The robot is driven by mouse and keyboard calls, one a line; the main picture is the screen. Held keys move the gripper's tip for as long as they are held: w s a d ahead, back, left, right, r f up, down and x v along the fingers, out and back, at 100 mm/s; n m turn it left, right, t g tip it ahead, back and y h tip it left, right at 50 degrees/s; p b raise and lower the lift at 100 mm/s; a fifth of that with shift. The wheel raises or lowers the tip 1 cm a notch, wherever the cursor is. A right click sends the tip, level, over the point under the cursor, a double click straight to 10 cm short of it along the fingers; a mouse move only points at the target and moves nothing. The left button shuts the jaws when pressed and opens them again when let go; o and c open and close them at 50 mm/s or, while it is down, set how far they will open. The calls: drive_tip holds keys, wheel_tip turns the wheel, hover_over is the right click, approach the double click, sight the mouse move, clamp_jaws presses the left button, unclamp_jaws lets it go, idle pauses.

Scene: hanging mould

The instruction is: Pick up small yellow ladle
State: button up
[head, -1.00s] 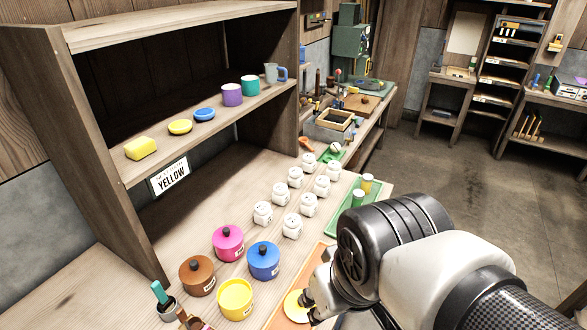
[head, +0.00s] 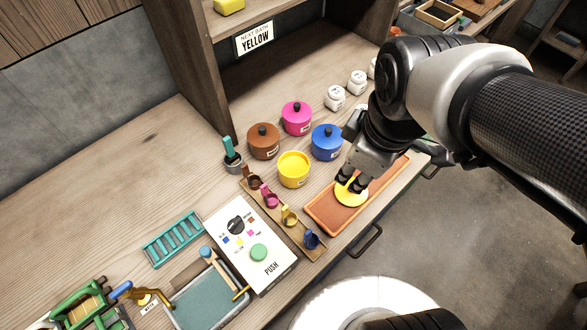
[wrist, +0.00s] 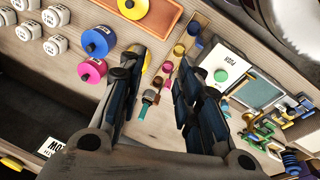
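The small yellow ladle (head: 290,216) rests in a wooden rack (head: 262,205) between a pink ladle (head: 270,196) and a blue ladle (head: 312,239). It also shows small in the wrist view (wrist: 179,51), beyond the fingertips. My gripper (head: 352,182) is in front of the round yellow lid on the orange tray in the head view, to the right of the rack. In the wrist view my gripper (wrist: 157,66) has its fingers apart with nothing held between them.
An open yellow pot (head: 293,170) stands between the rack and the orange tray (head: 325,213). Brown (head: 263,142), pink (head: 297,118) and blue (head: 327,143) lidded pots stand behind. A white button box (head: 250,245) is in front-left of the rack. Bare table lies at left.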

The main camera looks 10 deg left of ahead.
drive_tip(key=w+a+f+n+g, duration=0.1)
drive_tip(key=w+a+f+n, duration=0.15)
drive_tip(key=a+n, duration=0.45)
drive_tip(key=n+g+p, duration=0.1)
drive_tip(key=n+g, duration=0.1)
drive_tip(key=n, duration=0.8)
hover_over(287, 208)
drive_tip(key=w, duration=0.1)
wheel_tip(287, 208, down, 7)
drive_tip(key=shift+h, duration=0.3)
wheel_tip(287, 208, down, 12)
drive_tip(key=b, duration=0.3)
drive_tip(key=shift+a+f+b, duration=0.1)
drive_tip(key=shift+a+b, duration=0.05)
drive_tip(key=shift+b, duration=0.25)
wheel_tip(287, 208, down, 5)
drive_tip(key=shift+s+f+b, duration=0.1)
drive_tip(key=shift+f+b, duration=0.05)
drive_tip(key=shift+b, duration=1.05)
drive_tip(key=shift+c, duration=0.6)
clamp_jaws()
